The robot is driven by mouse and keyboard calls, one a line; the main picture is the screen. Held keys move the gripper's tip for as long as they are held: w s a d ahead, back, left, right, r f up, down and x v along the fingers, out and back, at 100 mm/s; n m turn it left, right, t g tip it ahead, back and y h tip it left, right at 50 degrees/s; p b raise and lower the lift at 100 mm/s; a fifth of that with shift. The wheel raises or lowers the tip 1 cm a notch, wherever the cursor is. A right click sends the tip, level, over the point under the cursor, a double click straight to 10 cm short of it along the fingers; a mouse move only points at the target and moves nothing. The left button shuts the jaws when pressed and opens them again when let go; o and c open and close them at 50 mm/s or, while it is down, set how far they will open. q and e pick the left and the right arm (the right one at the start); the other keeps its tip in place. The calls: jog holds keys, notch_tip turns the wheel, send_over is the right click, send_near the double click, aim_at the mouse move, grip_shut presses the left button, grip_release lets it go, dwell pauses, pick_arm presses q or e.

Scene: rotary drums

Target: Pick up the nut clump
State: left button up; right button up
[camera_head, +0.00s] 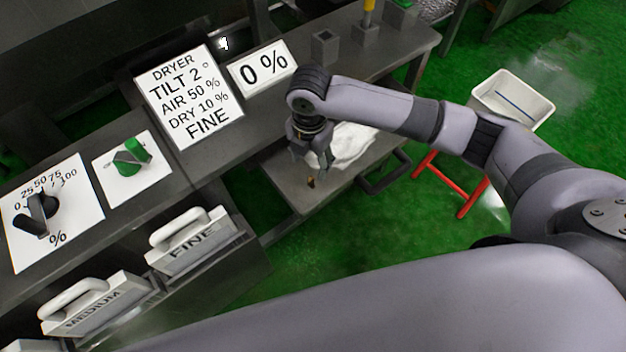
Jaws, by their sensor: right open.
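A small brown lump (311,183), which looks like the nut clump, lies on the grey tray (290,190) near its front left part. My right gripper (313,162) points down over the tray, just behind the lump in the picture. Its fingers are apart and nothing shows between them. I cannot tell how high the fingertips are above the tray. My left gripper is not in view.
White powder (352,145) lies on the tray beside my right gripper. A dark handle (385,172) sticks out at the tray's right. A white bin (512,98) on red legs stands to the right.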

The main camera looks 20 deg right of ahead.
aim_at(313, 180)
notch_tip(313, 180, down, 3)
jog(key=shift+r, duration=0.1)
jog(key=shift+d+f+p, duration=0.15)
jog(key=shift+f, duration=1.2)
jog(key=shift+d+f+p, duration=0.15)
jog(key=shift+f, duration=1.15)
jog(key=shift+c, duration=0.5)
jog(key=c, duration=0.8)
